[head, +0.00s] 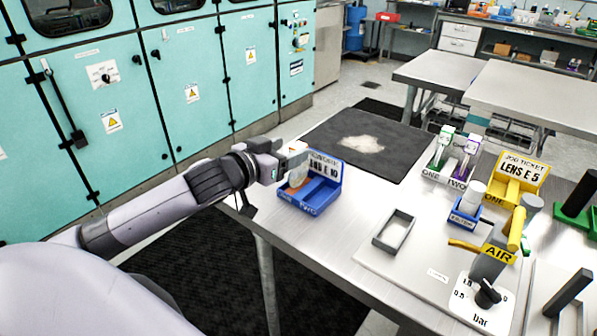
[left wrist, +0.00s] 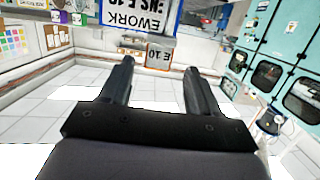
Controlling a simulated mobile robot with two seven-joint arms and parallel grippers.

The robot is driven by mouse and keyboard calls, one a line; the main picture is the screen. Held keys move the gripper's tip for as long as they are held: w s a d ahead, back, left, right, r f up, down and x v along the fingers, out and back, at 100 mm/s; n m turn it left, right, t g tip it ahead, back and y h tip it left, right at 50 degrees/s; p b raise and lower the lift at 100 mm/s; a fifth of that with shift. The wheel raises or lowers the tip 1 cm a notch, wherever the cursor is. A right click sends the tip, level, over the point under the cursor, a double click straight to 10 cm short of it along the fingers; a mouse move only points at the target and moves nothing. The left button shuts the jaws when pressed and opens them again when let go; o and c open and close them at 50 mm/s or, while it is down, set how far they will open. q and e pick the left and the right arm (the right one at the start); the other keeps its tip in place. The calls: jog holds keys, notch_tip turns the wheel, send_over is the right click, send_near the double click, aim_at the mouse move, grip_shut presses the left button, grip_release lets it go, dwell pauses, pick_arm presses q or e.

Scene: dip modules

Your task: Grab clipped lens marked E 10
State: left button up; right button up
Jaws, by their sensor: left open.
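A blue tray (head: 322,202) with an upright card reading LENS E 10 stands at the table's left corner. The clipped lens (head: 298,174), pale with an orange part, stands in its left part, partly covered by my gripper. My left gripper (head: 291,157) reaches in from the left, close beside the lens's top. In the left wrist view, my left gripper (left wrist: 158,73) has its two fingers apart. An upside-down E 10 tag (left wrist: 159,57) with an orange edge shows just beyond the fingertips. The REWORK card (left wrist: 140,18) is behind it. My right gripper is not in view.
A yellow tray (head: 511,194) with a JOB TICKET LENS E 5 card stands at the right. A white stand (head: 437,174) holds a green and a purple piece. A grey frame (head: 394,231) and an AIR fixture (head: 494,257) are nearer. Bare table lies right of the blue tray.

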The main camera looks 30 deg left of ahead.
aim_at(294, 148)
pick_arm(q)
jog(key=shift+p+x, duration=0.35)
jog(key=shift+x, duration=1.65)
jog(key=shift+d+f, duration=0.1)
jog(key=shift+d, duration=0.1)
grip_shut()
